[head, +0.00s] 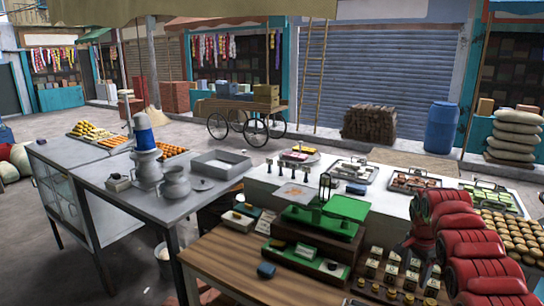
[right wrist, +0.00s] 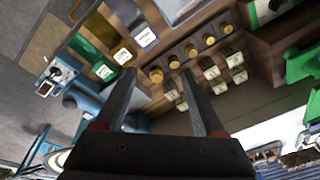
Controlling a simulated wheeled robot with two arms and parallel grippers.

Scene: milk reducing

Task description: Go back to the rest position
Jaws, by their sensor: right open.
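My right arm, red and black, comes in from the lower right of the head view. My right gripper (head: 418,252) hangs over the right end of the wooden counter, above the small weights. In the right wrist view its two dark fingers (right wrist: 160,88) stand well apart with nothing between them. Beyond the fingers are several brass weights (right wrist: 188,52) and small labelled blocks (right wrist: 212,74), apart from the gripper. My left gripper and left arm are not in view.
A green balance scale (head: 325,215) stands on the wooden counter (head: 225,262) left of my right gripper. A white table (head: 385,207) with trays and sweets lies behind. A grey metal table (head: 110,172) at left holds metal pots (head: 176,183). Open ground lies behind the tables.

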